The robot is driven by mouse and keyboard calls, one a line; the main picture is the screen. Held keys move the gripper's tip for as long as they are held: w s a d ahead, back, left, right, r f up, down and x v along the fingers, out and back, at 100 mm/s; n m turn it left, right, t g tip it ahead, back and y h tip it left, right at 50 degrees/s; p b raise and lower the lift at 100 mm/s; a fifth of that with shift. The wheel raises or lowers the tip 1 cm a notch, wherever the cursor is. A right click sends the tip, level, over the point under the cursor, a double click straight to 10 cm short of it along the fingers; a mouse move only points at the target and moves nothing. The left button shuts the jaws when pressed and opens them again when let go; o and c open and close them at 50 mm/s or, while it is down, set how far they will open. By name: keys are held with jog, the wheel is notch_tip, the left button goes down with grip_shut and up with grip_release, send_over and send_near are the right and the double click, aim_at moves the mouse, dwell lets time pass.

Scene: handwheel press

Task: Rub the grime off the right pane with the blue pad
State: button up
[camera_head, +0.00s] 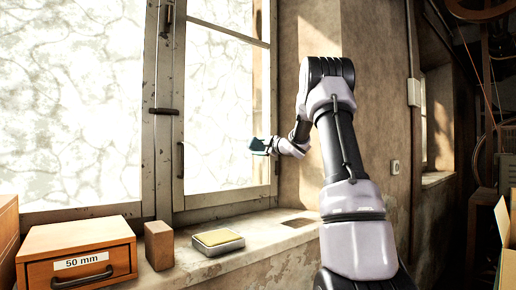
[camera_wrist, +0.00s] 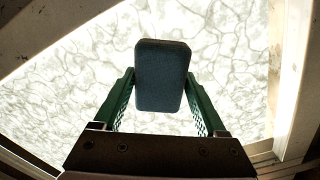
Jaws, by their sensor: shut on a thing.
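The blue pad (camera_wrist: 160,75) is held between the two green fingers of my gripper (camera_wrist: 160,95) in the wrist view. In the head view the pad (camera_head: 258,146) shows as a small dark blue shape at the tip of my gripper (camera_head: 266,147), in front of the lower right part of the right pane (camera_head: 215,110). The pane is pale and bright, with grey vein-like marks over it; the marks also show behind the pad in the wrist view (camera_wrist: 230,60). I cannot tell whether the pad touches the glass.
The window frame (camera_head: 178,100) has a dark handle (camera_head: 181,160). A cardboard box (camera_head: 503,240) is at far right.

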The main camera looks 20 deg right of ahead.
aim_at(205, 146)
jog(key=shift+s+a, duration=0.4)
jog(key=shift+a, duration=0.75)
jog(key=shift+s+a, duration=0.4)
jog(key=shift+a, duration=0.75)
jog(key=shift+s+a, duration=0.4)
jog(key=shift+a, duration=0.75)
jog(key=shift+s+a, duration=0.55)
jog(key=shift+a, duration=1.2)
jog(key=shift+s+a, duration=0.5)
jog(key=shift+a, duration=1.3)
jog(key=shift+s+a, duration=0.55)
jog(key=shift+a, duration=1.2)
jog(key=shift+s+a, duration=0.35)
jog(key=shift+a, duration=0.65)
jog(key=shift+s+a, duration=0.4)
jog(key=shift+a, duration=0.6)
jog(key=shift+s+a, duration=0.35)
jog(key=shift+a, duration=0.65)
jog(key=shift+s, duration=0.1)
jog(key=shift+v, duration=2.9)
jog(key=shift+d, duration=0.1)
jog(key=v, duration=0.3)
jog(key=shift+r, duration=0.1)
